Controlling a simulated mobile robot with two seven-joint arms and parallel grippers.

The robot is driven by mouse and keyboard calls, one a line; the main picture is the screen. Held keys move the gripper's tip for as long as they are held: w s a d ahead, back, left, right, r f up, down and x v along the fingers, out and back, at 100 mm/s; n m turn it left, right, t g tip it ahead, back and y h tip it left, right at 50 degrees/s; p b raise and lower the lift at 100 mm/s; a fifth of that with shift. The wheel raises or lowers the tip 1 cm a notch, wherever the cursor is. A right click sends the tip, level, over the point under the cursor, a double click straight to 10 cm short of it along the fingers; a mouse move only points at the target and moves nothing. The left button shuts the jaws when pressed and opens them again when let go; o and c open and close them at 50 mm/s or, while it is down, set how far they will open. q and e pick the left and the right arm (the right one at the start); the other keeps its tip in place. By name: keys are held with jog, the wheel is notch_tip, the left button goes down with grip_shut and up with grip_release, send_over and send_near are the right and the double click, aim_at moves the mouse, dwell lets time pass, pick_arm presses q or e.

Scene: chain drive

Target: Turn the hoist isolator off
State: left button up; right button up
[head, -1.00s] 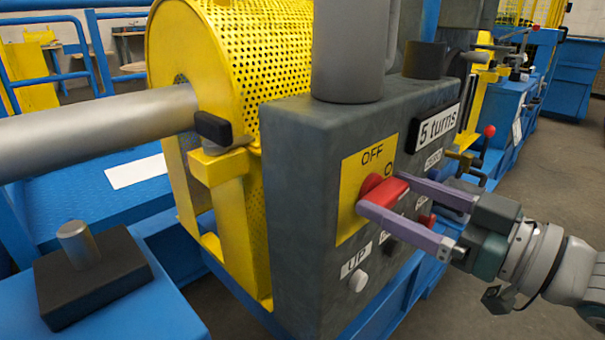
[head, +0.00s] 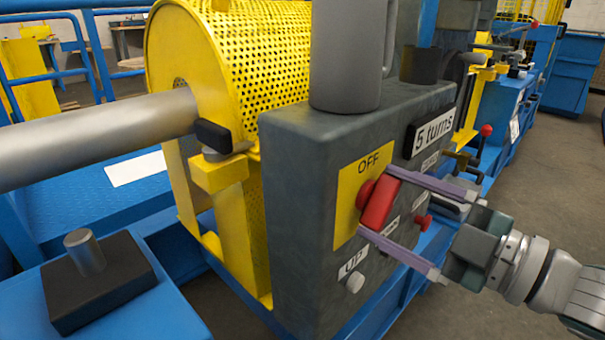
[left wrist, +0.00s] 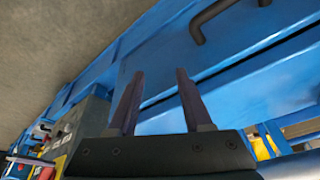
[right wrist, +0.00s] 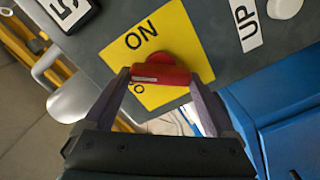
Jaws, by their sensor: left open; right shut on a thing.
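The hoist isolator is a red handle (head: 379,206) on a yellow plate (head: 348,190) on the grey box's face. The plate reads OFF at its top in the head view. The handle stands steeply, leaning a little to the right at its top. In the right wrist view the red handle (right wrist: 160,76) lies across the plate, and ON is readable beside it. My right gripper (head: 376,200) is shut on the handle, one finger at each end. My left gripper (left wrist: 158,98) is open and empty, in front of blue panels; it is outside the head view.
The grey box (head: 300,160) carries an UP label (head: 353,261), small knobs and a "5 turns" sign (head: 434,130). A yellow perforated guard (head: 240,60) and a grey shaft (head: 90,135) stand to its left. Open floor (head: 560,190) lies at the right.

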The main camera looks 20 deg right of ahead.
jog(key=n, duration=0.4)
jog(key=shift+f, duration=0.1)
jog(key=shift+n+b, duration=0.3)
jog(key=shift+n, duration=1.4)
jog(key=o, duration=1.1)
jog(key=shift+c, duration=0.2)
jog(key=shift+s, duration=0.1)
jog(key=p+v, duration=0.1)
jog(key=v, duration=0.8)
jog(key=shift+s, duration=0.4)
jog(key=shift+d, duration=0.15)
